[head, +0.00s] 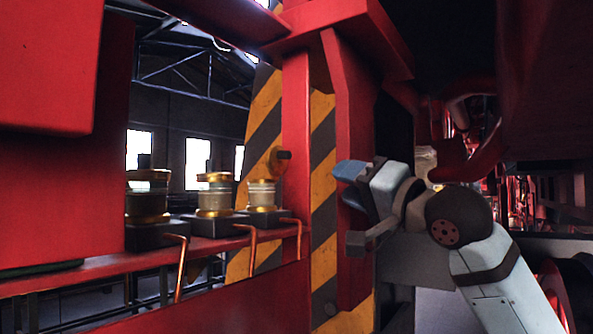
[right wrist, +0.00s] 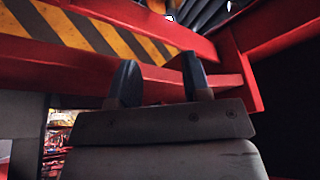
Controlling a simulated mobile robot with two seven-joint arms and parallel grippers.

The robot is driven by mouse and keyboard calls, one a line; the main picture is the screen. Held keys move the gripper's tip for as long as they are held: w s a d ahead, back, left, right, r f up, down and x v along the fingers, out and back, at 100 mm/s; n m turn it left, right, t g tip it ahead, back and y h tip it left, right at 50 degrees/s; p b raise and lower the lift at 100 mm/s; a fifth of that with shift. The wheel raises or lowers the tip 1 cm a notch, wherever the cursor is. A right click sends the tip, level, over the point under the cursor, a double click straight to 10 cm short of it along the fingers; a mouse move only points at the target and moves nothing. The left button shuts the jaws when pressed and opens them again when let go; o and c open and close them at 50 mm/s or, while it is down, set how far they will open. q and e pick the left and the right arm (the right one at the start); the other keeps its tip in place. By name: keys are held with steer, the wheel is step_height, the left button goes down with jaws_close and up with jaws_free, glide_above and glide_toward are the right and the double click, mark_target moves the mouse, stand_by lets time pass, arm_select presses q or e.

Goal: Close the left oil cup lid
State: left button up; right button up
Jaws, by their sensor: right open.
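Three oil cups with glass bodies and brass fittings stand in a row on a red ledge in the head view. The left oil cup (head: 148,203) is darker, with a dark knob above its top; I cannot tell how its lid sits. The middle oil cup (head: 215,198) and the right oil cup (head: 262,195) have brass tops. My right gripper (head: 352,207) is open and empty, to the right of all the cups and well apart from them. In the right wrist view its two fingers (right wrist: 160,75) are spread with nothing between them. My left gripper is not in view.
A red upright post (head: 296,150) and a yellow-and-black striped panel (head: 323,180) stand between the cups and my right gripper. Thin copper pipes (head: 252,250) run down from the cups. A red beam (head: 360,30) overhangs above. Red machinery fills the far right.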

mark_target(289, 156)
steer(key=x, duration=0.4)
steer(key=r+p+x, duration=0.1)
steer(key=x, duration=0.3)
steer(key=s+p+x, duration=0.1)
steer(key=x, duration=0.4)
steer(key=shift+a+r, duration=0.25)
steer(key=shift+r, duration=0.15)
steer(key=shift+w+a, duration=0.25)
steer(key=shift+w, duration=0.1)
